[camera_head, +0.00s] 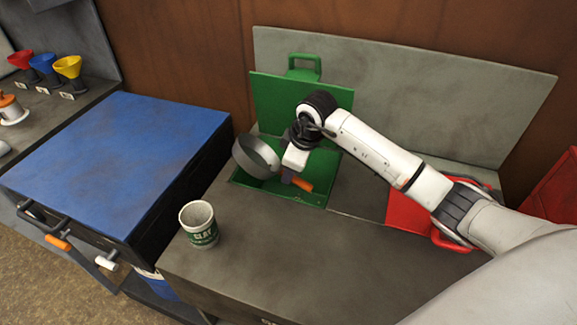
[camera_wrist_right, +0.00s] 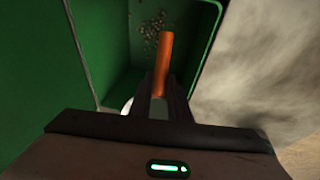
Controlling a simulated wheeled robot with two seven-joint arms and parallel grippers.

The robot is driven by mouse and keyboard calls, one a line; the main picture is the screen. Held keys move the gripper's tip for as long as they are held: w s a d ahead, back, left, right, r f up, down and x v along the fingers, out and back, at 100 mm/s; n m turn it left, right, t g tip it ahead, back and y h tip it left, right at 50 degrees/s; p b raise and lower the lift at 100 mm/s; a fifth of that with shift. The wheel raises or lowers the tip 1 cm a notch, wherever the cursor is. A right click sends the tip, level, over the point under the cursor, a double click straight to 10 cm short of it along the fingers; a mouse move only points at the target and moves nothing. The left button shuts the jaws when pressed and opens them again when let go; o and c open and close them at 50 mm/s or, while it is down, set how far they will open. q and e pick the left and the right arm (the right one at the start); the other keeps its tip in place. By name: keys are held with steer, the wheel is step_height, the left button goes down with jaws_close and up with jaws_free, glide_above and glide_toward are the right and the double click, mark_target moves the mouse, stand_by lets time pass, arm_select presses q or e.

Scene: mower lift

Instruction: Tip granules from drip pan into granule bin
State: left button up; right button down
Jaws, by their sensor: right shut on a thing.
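The grey round drip pan (camera_head: 257,157) is tilted steeply on its side over the left part of the green granule bin (camera_head: 310,197). The bin is set in the grey bench with its green lid (camera_head: 280,108) standing open behind it. My right gripper (camera_head: 292,172) is shut on the pan's orange handle (camera_head: 302,184), which also shows between the fingers in the wrist view (camera_wrist_right: 163,60). Scattered granules (camera_wrist_right: 150,28) lie on the bin floor in the wrist view. The pan's inside is mostly hidden from the head view. My left gripper is out of view.
A clay tub (camera_head: 199,225) stands on the bench's front left. A red bin (camera_head: 407,212) lies right of the green one, partly under my right arm. A blue-topped cabinet (camera_head: 115,155) stands left; coloured funnels (camera_head: 68,68) sit on a far-left shelf.

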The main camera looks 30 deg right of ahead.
steer(key=shift+d+f+m+t+y, duration=0.1)
steer(key=shift+d+m+t+y, duration=0.1)
steer(key=shift+y, duration=0.8)
steer(key=shift+d+f+m+t+y, duration=0.1)
steer(key=shift+m+t+y, duration=0.1)
steer(key=shift+y, duration=0.8)
stand_by(0.7)
steer(key=shift+y+b, duration=0.4)
steer(key=shift+b, duration=0.05)
